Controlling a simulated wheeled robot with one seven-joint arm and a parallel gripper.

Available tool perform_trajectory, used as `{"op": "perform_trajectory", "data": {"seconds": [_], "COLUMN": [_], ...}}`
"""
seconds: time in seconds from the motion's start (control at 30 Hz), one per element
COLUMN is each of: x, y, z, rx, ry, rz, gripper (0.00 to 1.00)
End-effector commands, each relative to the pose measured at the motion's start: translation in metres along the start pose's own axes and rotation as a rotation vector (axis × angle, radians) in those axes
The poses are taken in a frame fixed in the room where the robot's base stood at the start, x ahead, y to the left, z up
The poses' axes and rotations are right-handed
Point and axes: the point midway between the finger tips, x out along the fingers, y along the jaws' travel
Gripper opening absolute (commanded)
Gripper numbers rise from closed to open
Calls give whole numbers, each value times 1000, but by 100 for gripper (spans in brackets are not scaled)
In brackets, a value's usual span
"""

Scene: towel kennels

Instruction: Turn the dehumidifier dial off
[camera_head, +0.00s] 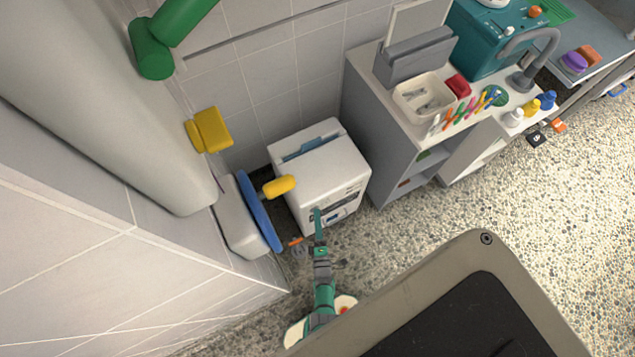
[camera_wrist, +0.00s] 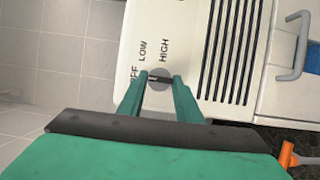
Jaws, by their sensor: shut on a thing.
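The dehumidifier (camera_head: 322,165) is a white box on the floor against the tiled wall. Its front panel also shows in the wrist view (camera_wrist: 190,25), with a grey round dial (camera_wrist: 159,73) and the words LOW and HIGH above it; the label at the left reads partly as "FF". My gripper (camera_wrist: 158,82) has its two green fingers shut on the dial, one on each side. The dial's dark bar lies about level in the picture, between the fingers. In the head view my gripper (camera_head: 318,212) reaches the front of the dehumidifier, and the dial is hidden there.
A blue disc (camera_head: 259,212) and a yellow handle (camera_head: 279,187) stand close left of the dehumidifier. A grey cabinet (camera_head: 376,150) with a basin and bottles stands at the right. An orange item (camera_wrist: 288,156) lies low right. Pebbled floor (camera_head: 430,210) is free at the right.

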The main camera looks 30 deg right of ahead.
Motion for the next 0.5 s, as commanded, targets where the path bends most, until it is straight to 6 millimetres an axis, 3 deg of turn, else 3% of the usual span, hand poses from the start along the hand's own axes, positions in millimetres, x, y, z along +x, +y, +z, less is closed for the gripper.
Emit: {"op": "perform_trajectory", "data": {"seconds": [0.13, 0.17, 0.23, 0.5], "x": [-1, -1, -1, -1], "y": [0, 0, 0, 0], "z": [0, 0, 0, 0], "rx": [0, 0, 0, 0], "ry": [0, 0, 0, 0], "rz": [0, 0, 0, 0], "gripper": [9, 36, 50, 50]}}
